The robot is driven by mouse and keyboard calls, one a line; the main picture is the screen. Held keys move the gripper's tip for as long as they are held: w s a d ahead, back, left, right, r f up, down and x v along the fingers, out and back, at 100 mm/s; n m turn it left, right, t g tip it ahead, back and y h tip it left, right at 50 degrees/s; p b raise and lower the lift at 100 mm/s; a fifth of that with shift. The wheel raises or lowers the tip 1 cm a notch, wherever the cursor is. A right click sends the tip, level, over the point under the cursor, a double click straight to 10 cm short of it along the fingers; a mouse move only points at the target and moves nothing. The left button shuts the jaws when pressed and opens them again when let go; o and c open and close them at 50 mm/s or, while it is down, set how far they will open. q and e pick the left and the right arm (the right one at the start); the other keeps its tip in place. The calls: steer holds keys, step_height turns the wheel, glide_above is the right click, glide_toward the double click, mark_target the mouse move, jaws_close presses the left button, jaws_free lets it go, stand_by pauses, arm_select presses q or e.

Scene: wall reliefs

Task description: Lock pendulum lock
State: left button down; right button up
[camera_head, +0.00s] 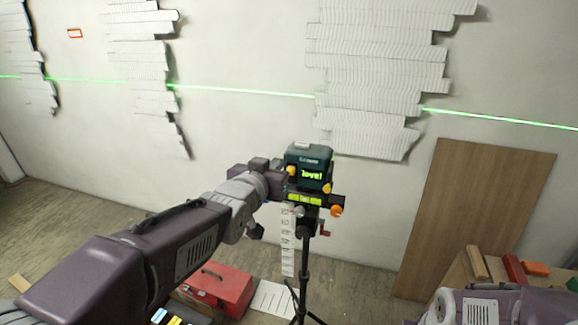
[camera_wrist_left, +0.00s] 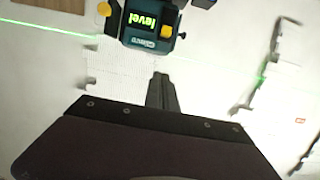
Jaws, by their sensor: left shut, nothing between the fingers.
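A dark teal laser level (camera_head: 308,167) stands on a tripod (camera_head: 306,255); its green display reads "level". I cannot tell which is the pendulum lock. In the left wrist view the laser level (camera_wrist_left: 148,22) appears upside down, with a yellow knob (camera_wrist_left: 168,33) facing me. My left gripper (camera_wrist_left: 161,76) is shut and empty, a little apart from the level in that view. In the head view my left arm ends beside the level's left side.
A green laser line crosses the wall and its white slatted reliefs (camera_head: 375,80). A red toolbox (camera_head: 222,290) sits on the floor left of the tripod. A wooden board (camera_head: 475,215) leans on the wall at right. Blocks (camera_head: 535,268) lie on a wooden surface at lower right.

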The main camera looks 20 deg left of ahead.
arm_select(q)
steer(key=p, duration=0.2)
glide_above(291, 171)
steer(key=s, duration=0.2)
steer(key=f, duration=0.3)
steer(key=shift+w+a, duration=0.15)
steer(key=shift+w, duration=0.05)
step_height(291, 171, down, 3)
steer(key=shift+s+r, duration=0.1)
steer(key=shift+r, duration=0.1)
steer(key=shift+s+f, duration=0.1)
steer(key=shift+f, duration=0.4)
step_height(291, 171, down, 4)
steer(key=b, duration=0.4)
steer(key=shift+f, duration=0.2)
